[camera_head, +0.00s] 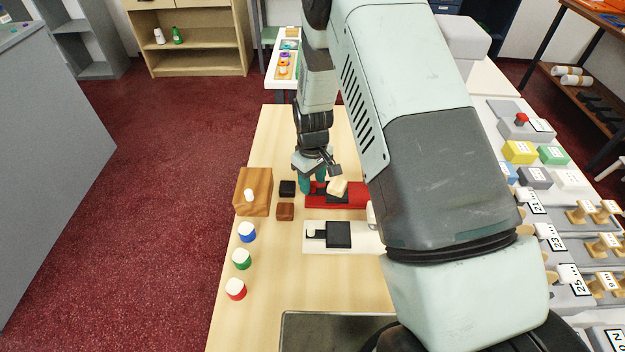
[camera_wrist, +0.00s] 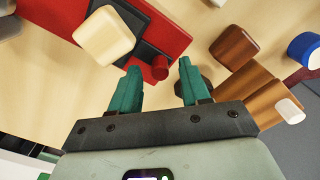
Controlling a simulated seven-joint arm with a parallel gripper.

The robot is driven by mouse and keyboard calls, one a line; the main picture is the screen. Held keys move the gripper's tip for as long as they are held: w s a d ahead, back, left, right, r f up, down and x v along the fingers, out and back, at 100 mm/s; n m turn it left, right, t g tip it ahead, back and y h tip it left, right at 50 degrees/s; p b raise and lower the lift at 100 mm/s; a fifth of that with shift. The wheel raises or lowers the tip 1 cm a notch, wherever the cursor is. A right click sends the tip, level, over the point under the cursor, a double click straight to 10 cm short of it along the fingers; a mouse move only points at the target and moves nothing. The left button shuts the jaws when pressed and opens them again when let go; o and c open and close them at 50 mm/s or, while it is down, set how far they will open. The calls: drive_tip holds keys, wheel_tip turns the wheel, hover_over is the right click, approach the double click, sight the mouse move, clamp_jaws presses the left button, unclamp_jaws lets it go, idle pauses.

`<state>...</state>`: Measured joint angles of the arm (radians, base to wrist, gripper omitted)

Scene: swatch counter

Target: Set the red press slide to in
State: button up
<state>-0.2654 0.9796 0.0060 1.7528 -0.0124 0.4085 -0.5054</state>
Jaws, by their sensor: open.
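The red press slide has a red base (camera_head: 345,205) with black parts and a cream block (camera_head: 337,187) on it. In the wrist view, the red base (camera_wrist: 172,33) is at the top, with the cream block (camera_wrist: 104,36) at its left. A red knob (camera_wrist: 160,68) sticks out from the black slide (camera_wrist: 138,55). My gripper (camera_head: 313,187) is at the left end of the red base. Its teal fingers are open, and in the wrist view the gripper (camera_wrist: 159,66) has the red knob between its fingertips. I cannot tell whether either finger touches it. The fingers hide the knob in the head view.
A white press slide (camera_head: 365,246) lies nearer on the table. Black (camera_head: 287,188) and brown (camera_head: 285,212) blocks and a wooden block with a white peg (camera_head: 256,200) stand left of the red base. Blue, green and red white-topped pieces line the left edge. A control panel is at right.

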drive_tip(key=shift+f, duration=0.2)
clamp_jaws()
idle(0.3)
